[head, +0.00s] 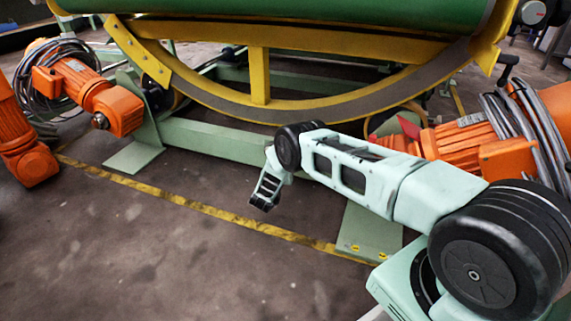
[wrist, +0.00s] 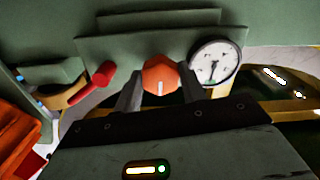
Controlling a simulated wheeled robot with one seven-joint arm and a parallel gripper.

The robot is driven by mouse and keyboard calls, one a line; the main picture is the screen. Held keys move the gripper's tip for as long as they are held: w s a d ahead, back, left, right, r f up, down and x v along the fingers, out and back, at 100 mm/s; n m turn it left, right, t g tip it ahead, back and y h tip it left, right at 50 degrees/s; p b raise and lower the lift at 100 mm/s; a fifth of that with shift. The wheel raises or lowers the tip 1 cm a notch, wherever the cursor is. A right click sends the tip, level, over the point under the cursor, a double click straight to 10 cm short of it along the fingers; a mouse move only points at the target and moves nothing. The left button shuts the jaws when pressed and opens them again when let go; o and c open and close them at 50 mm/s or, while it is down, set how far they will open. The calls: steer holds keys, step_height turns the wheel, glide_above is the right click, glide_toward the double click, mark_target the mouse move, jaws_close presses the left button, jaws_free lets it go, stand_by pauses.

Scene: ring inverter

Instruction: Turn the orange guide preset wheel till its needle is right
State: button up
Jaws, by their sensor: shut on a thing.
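The orange guide preset wheel (wrist: 160,76) shows in the middle of the wrist view, with a white mark on its face. It sits on a grey-green panel. My gripper (wrist: 160,90) has one finger on each side of the wheel and is shut on it. A round white dial (wrist: 214,62) with a dark needle is just right of the wheel; the needle points down, slightly left. Its fine markings are too small to read. In the head view my gripper (head: 266,192) hangs in front of the green frame, and the wheel and dial cannot be made out.
A red handle (wrist: 91,87) sticks out left of the wheel. In the head view, a yellow ring frame (head: 260,78) stands behind my arm. Orange motors (head: 85,92) with cables are at the left, more at the right. The floor at lower left is clear.

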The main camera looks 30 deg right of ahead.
steer(key=shift+s+f+n, duration=0.1)
steer(key=shift+n, duration=0.4)
steer(key=o, duration=1)
steer(key=shift+c, duration=0.2)
steer(key=shift+a, duration=0.1)
steer(key=p+v, duration=0.7)
steer(key=v, duration=1)
steer(key=shift+s+a, duration=0.1)
